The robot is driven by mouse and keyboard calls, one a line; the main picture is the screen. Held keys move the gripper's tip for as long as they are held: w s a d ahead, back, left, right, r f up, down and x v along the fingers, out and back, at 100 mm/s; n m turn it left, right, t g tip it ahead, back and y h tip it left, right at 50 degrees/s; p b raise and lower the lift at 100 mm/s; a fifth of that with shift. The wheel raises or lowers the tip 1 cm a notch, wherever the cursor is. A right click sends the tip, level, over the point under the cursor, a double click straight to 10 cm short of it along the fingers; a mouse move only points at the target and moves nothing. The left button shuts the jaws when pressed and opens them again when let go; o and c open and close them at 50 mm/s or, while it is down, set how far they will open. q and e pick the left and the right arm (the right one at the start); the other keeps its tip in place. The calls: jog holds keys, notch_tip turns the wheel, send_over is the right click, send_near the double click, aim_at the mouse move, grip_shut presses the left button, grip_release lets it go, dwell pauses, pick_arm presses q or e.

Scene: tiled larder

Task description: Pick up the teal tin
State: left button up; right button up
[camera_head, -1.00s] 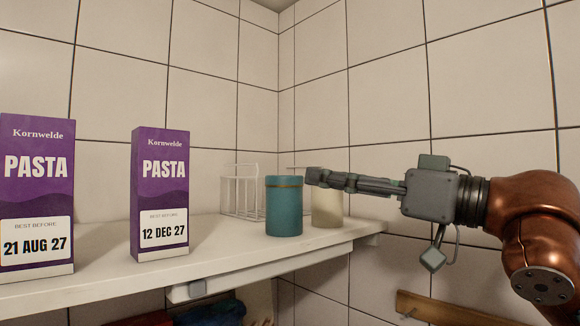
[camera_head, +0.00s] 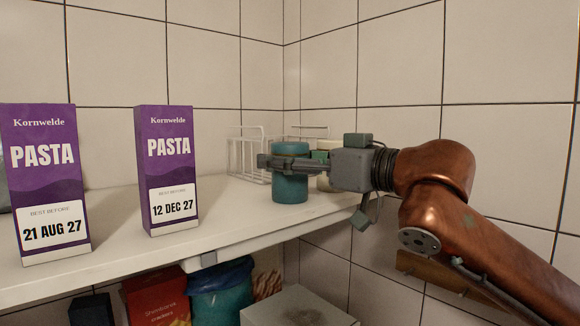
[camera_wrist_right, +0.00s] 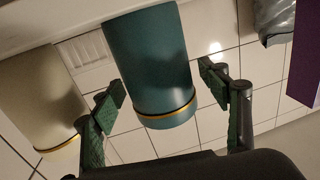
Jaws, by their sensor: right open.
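The teal tin (camera_head: 290,188) stands upright on the white shelf near its far right end, with a gold band near its top. My right gripper (camera_head: 268,162) is level across the tin's upper part and hides some of it. In the right wrist view the teal tin (camera_wrist_right: 146,65) appears upside down between the two spread fingers (camera_wrist_right: 165,107), which look empty. I cannot tell if a finger touches it. My left gripper is not in view.
A cream tin (camera_head: 323,183) stands close to the right of the teal tin, partly hidden by my gripper; it also shows in the wrist view (camera_wrist_right: 38,95). A white wire rack (camera_head: 243,156) is behind. Two purple pasta boxes (camera_head: 168,170) stand left. Tiled walls close the corner.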

jog(key=shift+s, duration=0.1)
jog(key=shift+c, duration=0.4)
jog(key=c, duration=1.3)
jog(key=shift+c, duration=0.3)
jog(key=shift+r, duration=0.1)
